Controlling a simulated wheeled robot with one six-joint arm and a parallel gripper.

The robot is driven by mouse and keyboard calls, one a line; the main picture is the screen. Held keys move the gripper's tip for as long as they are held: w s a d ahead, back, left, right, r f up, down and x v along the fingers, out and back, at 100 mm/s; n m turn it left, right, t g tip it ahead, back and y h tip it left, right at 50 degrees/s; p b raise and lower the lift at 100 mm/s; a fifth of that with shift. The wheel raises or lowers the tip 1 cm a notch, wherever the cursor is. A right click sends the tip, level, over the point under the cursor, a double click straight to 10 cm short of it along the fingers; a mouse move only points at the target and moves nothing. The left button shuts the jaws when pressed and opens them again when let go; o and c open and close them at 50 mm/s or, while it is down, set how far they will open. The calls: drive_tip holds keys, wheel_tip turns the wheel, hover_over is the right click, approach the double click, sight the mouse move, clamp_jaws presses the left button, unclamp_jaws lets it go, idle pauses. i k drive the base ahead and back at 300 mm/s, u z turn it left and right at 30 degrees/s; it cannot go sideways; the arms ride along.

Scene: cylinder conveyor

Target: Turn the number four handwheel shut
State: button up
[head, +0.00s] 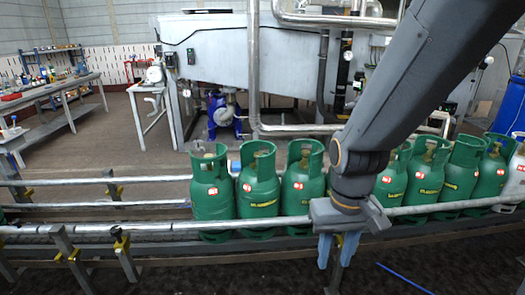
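Several green gas cylinders (260,190) stand upright in a row on the conveyor, each with an open collar around its top. Small valve tops show dimly inside some collars, such as the left cylinder's valve (209,157). I cannot make out a handwheel numbered four. My gripper (337,252) points down at the near side of the conveyor, in front of the row. Its two blue fingers are apart, with nothing visible between them. My arm and wrist hide part of the row right of the middle.
The conveyor's metal guard rail (270,222) runs across in front of the cylinders. A grey-white cylinder (515,178) stands at the right end. A big grey machine (225,60) with pipes stands behind. A workbench (50,95) is at left. The left conveyor stretch is mostly clear.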

sight(258, 184)
drive_tip(key=z, duration=0.2)
drive_tip(key=k, duration=0.3)
drive_tip(key=u, duration=0.7)
drive_tip(key=i, duration=1.45)
drive_tip(key=z, duration=0.5)
